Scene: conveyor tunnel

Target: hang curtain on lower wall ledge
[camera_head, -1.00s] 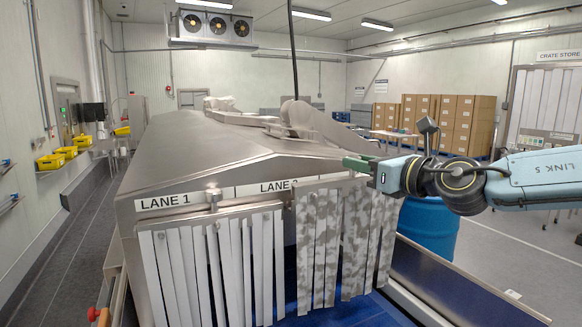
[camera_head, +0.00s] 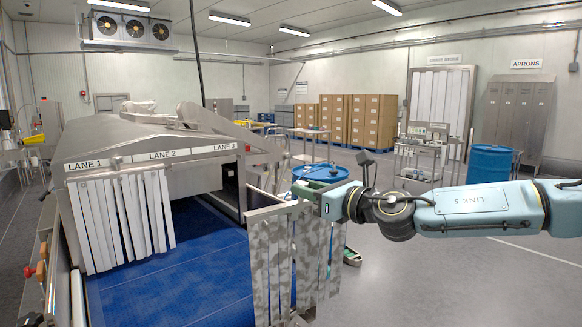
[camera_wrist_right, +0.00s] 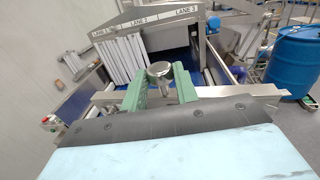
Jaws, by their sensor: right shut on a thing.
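A strip curtain (camera_head: 297,262) with grey blotched strips hangs from a metal top bar. My right gripper (camera_head: 312,192) is shut on it at the top bar and holds it in the air, right of the conveyor tunnel (camera_head: 150,142). In the right wrist view the green fingers of the right gripper (camera_wrist_right: 160,82) close around a round metal knob (camera_wrist_right: 160,70), and the curtain's bar (camera_wrist_right: 235,91) reaches out to both sides. The lower wall ledge cannot be made out clearly; only part of the left wall shows. My left gripper is out of view.
A clean white curtain (camera_head: 122,218) hangs at lane 1, and the opening beside it is bare above a blue belt (camera_head: 190,270). A blue drum (camera_head: 320,172) stands behind the held curtain. A second drum (camera_head: 488,163) and cart (camera_head: 425,150) stand right. The right floor is mostly clear.

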